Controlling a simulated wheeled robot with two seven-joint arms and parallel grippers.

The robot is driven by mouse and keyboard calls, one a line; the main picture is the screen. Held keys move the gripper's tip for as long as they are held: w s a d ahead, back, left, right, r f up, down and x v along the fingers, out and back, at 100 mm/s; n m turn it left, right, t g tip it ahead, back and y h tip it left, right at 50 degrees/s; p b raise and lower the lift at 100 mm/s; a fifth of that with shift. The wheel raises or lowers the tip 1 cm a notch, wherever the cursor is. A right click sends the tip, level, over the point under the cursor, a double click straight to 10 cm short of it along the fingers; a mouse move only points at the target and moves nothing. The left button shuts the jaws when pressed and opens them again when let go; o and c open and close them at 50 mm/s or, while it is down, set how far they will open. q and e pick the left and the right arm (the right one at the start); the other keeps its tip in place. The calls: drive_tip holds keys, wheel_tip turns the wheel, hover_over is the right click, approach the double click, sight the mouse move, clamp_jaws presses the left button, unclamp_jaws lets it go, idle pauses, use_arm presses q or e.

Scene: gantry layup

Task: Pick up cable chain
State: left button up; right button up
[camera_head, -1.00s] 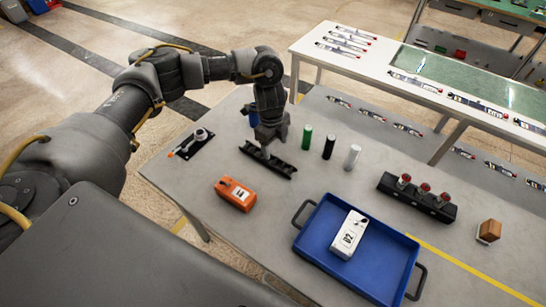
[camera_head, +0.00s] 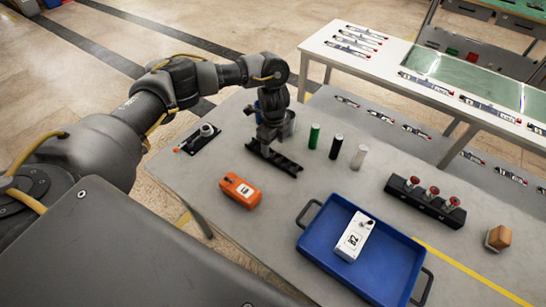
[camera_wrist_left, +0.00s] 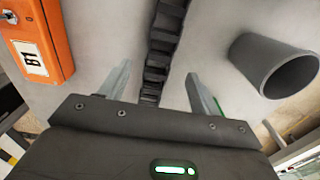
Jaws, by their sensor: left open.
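The cable chain (camera_head: 275,160) is a black segmented strip lying on the grey table, left of centre in the head view. My left gripper (camera_head: 268,141) is over its left half, pointing down. In the left wrist view the chain (camera_wrist_left: 164,32) runs up from between the two spread fingers of my left gripper (camera_wrist_left: 160,88). The fingers stand apart on either side of the chain's line, with no visible grip on it. The gripper's palm hides the chain's near end there. My right gripper is not in view.
A grey cup (camera_head: 290,124) stands close behind the gripper; it also shows in the left wrist view (camera_wrist_left: 262,60). Green (camera_head: 314,136), black (camera_head: 336,147) and white (camera_head: 358,157) cylinders stand to the right. An orange box (camera_head: 240,190) and blue tray (camera_head: 310,237) are nearer.

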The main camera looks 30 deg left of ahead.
sight(273, 155)
use_arm(q)
wheel_tip(273, 155, down, 5)
drive_tip(key=shift+a+r, duration=0.1)
drive_tip(key=c, duration=1.1)
drive_tip(key=shift+c, duration=0.2)
drive_tip(key=shift+r, duration=0.1)
